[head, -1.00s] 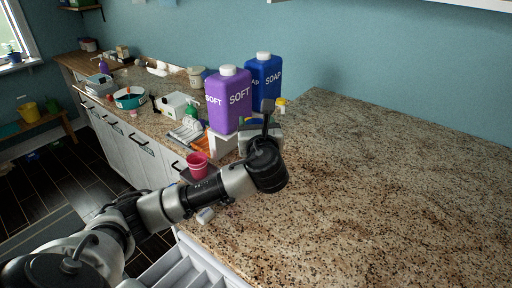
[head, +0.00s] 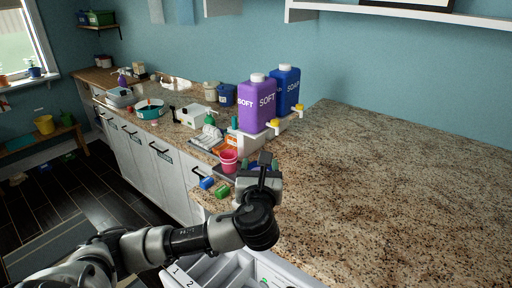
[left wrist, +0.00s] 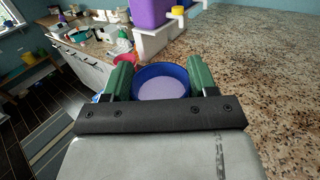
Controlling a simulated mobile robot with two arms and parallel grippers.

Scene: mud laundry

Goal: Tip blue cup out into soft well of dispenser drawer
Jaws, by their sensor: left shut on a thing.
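The blue cup (left wrist: 163,68) is between the fingers of my left gripper in the left wrist view, with pale lavender liquid inside. My left gripper (head: 262,162) is shut on the cup, above the counter's front edge in the head view; the gripper mostly hides the cup there. The open dispenser drawer (head: 222,268) is at the bottom of the head view, below and in front of the gripper. It has pale compartments, with "1" and "2" marked at its left. My arm hides part of it, and I cannot tell which well is the soft one. My right gripper is not in view.
A purple SOFT jug (head: 257,104) and a blue SOAP jug (head: 286,88) stand on a white stand behind the gripper. A pink cup (head: 228,160) and small blue (head: 207,183) and green (head: 222,191) items are to its left. The granite counter (head: 390,190) is clear at right.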

